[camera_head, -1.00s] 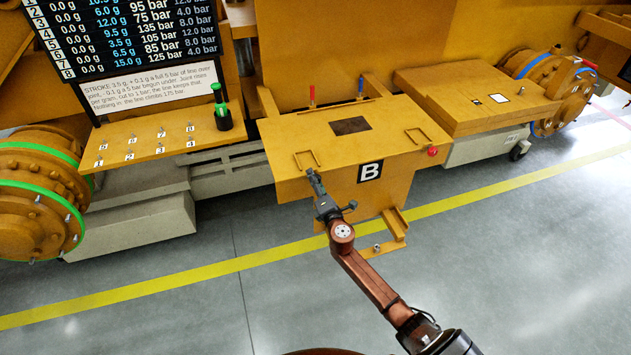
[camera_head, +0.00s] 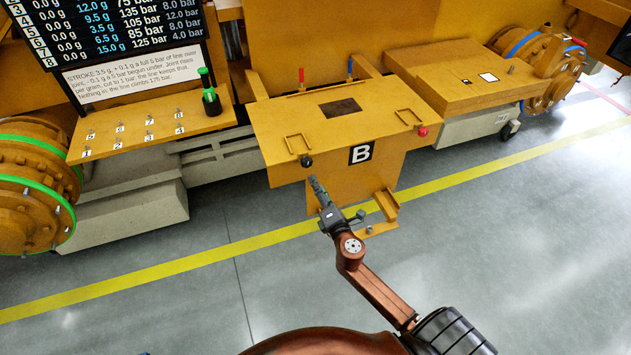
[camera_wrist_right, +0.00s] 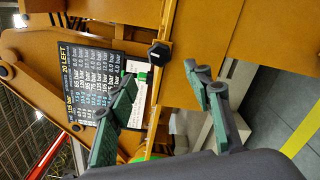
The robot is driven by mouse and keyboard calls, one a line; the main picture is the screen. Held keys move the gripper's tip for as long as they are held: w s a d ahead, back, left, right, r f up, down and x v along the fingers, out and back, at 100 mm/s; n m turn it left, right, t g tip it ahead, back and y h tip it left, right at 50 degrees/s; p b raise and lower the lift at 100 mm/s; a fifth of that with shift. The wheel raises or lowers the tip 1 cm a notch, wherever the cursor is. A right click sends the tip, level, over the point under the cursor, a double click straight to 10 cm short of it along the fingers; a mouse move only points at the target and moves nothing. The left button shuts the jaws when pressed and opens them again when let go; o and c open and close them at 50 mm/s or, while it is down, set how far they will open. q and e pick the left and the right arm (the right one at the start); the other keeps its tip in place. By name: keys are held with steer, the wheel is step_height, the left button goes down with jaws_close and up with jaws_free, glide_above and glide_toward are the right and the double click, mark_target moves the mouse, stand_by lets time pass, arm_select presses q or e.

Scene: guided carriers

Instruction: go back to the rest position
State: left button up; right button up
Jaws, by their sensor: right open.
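My right gripper (camera_head: 316,186) is in front of the yellow carrier marked B (camera_head: 250,125), just below its front edge and apart from it in the head view. In the right wrist view its two green-padded fingers (camera_wrist_right: 165,112) stand wide apart with nothing between them. A black knob (camera_head: 306,161) sits at the carrier's front edge, just beyond the fingertips; it also shows in the right wrist view (camera_wrist_right: 159,54). My left gripper is not in view.
A shelf (camera_head: 160,135) with numbered pegs and a green-topped black tool (camera_head: 210,95) is at the left, under a dark display board (camera_head: 110,35). A red knob (camera_head: 422,131) is on the carrier's right. The grey floor (camera_head: 520,260) in front is clear.

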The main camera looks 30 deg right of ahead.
stand_by(0.5)
steer(key=s+d+f+m+g, duration=0.1)
steer(key=s+f+m+g, duration=0.15)
steer(key=f, duration=0.95)
steer(key=s+d+f+m+g, duration=0.2)
steer(key=s+f+g, duration=0.1)
steer(key=f, duration=1)
steer(key=s+f+m+g+y, duration=0.1)
steer(key=s+f+m+g, duration=0.15)
steer(key=s+f, duration=0.55)
steer(key=s+f+m+g+y, duration=0.1)
steer(key=s+f+m, duration=0.3)
steer(key=f, duration=0.8)
steer(key=s+a+f+m+g, duration=0.2)
steer(key=s+f, duration=0.5)
steer(key=s, duration=0.6)
steer(key=s+a+f+m+g+y, duration=0.1)
steer(key=s+a+f+m+g, duration=0.2)
steer(key=s, duration=1)
steer(key=s+a+f+m+g+y, duration=0.1)
steer(key=s+a+f, duration=0.4)
steer(key=s+f, duration=0.5)
steer(key=s+m+g, duration=0.1)
steer(key=s+m, duration=0.1)
steer(key=s, duration=0.1)
steer(key=shift+s+f+g, duration=0.15)
steer(key=shift+f+g, duration=0.15)
steer(key=shift+f, duration=0.05)
steer(key=shift+c, duration=0.5)
